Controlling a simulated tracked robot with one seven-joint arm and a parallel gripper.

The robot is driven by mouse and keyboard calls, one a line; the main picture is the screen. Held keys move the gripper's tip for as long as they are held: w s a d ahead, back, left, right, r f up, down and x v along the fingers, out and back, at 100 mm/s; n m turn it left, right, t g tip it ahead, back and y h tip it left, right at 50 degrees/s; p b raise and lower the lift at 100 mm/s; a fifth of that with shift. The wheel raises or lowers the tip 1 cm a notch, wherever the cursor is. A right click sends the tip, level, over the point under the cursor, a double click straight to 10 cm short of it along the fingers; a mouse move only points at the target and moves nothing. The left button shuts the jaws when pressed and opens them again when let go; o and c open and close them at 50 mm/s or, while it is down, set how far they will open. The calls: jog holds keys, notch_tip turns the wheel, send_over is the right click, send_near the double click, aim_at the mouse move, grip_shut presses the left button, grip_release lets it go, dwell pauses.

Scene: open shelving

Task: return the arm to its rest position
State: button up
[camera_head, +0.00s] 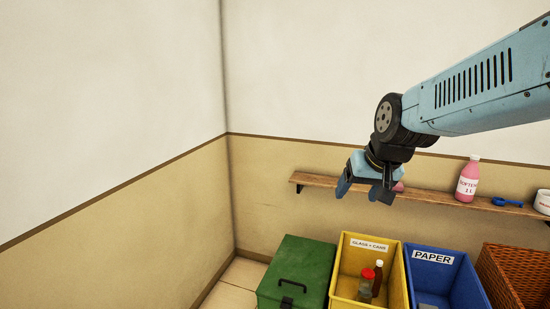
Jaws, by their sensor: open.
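My arm (480,88) reaches in from the right edge, bent down at a dark joint. My gripper (362,195) hangs from it, pointing down in front of the wooden shelf (322,181) and above the yellow bin. Its blue fingers are open, with nothing visible between them. A small pink thing (398,187) shows just behind the right finger, mostly hidden by the gripper. I cannot tell whether they touch.
A pink softener bottle (467,182), a blue item (507,202) and a white container (543,201) stand on the shelf. Below are a green box (298,270), a yellow bin (350,245) holding bottles, a blue paper bin (434,257) and a wicker basket (515,272). The left side is clear.

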jog(key=s+d+r+h, duration=0.1)
jog(key=s+d, duration=0.4)
jog(key=s, duration=0.7)
jog(key=shift+s+r+h, duration=0.3)
jog(key=shift+s+r, duration=0.05)
jog(key=shift+r, duration=0.3)
